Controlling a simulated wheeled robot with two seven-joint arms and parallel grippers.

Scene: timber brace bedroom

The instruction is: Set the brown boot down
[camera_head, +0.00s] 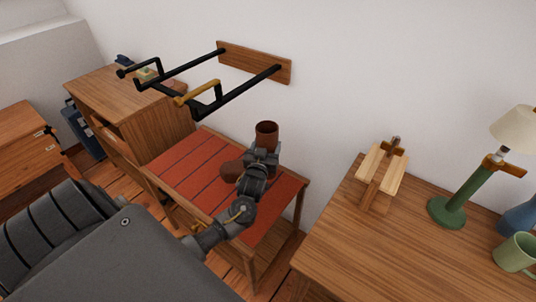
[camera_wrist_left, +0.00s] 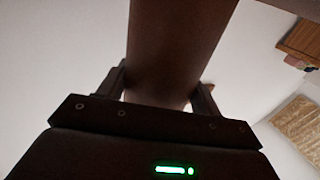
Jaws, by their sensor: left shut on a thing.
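The brown boot (camera_head: 266,132) is upright, its open shaft top facing up and its toe (camera_head: 232,170) pointing left. It is over the red slatted top of a low wooden stand (camera_head: 190,172). I cannot tell whether its sole touches the slats, because my gripper and arm hide its lower part. My left gripper (camera_head: 262,155) is shut on the boot's shaft. In the left wrist view the brown shaft (camera_wrist_left: 175,45) fills the space between the two fingers. My right gripper is not in view.
A black-armed wall rack (camera_head: 255,62) juts out above the stand. A wooden cabinet (camera_head: 130,100) adjoins it at left. The wooden table (camera_head: 385,255) at right holds a wooden stand (camera_head: 382,170), a green lamp (camera_head: 465,185) and a green mug (camera_head: 515,253).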

